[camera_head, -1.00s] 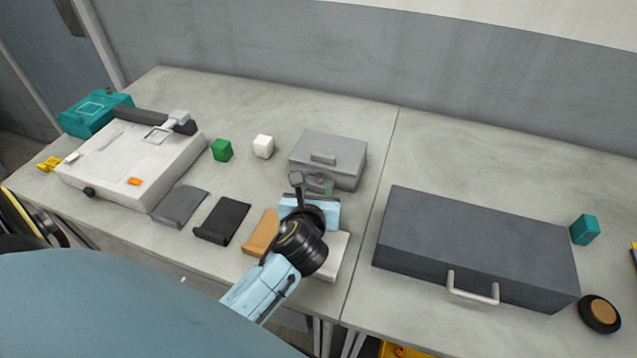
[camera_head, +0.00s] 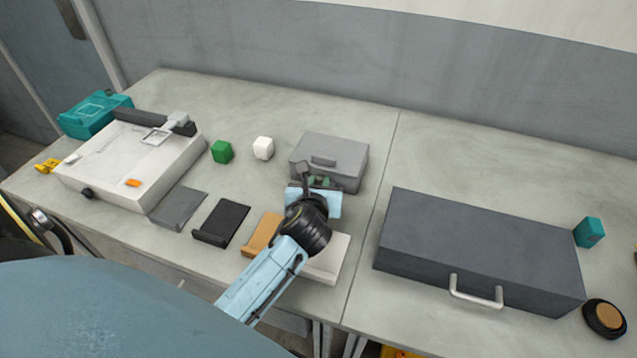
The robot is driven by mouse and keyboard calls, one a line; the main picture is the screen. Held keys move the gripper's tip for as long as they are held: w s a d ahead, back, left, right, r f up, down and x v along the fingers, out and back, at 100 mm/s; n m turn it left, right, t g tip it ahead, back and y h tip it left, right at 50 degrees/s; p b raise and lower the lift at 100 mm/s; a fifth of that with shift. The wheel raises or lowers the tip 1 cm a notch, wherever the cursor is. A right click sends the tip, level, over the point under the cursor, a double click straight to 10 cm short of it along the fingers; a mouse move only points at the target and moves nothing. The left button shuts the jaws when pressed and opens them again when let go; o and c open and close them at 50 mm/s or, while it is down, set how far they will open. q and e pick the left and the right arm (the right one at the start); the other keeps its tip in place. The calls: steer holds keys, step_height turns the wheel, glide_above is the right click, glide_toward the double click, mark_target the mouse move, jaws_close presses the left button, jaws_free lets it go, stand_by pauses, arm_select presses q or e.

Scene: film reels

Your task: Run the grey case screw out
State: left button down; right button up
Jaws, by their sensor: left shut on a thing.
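The grey case (camera_head: 335,155) stands on the table behind my left gripper, its lid shut and a raised handle on top. My left gripper (camera_head: 312,181) is at the front face of the case, with its fingers partly hidden by its own light-blue body. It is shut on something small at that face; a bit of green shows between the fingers. The screw itself I cannot make out, as the gripper covers that spot. My right gripper is not in view.
Grey, black, orange and white holders (camera_head: 221,222) line the front edge, the last two partly behind my left arm.

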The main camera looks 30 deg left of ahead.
arm_select(q)
steer(key=shift+w+d+n+g+y+p, duration=0.15)
steer(key=shift+n+g+y+p, duration=0.55)
steer(key=shift+p, duration=0.4)
steer(key=c, duration=1.3)
jaws_free()
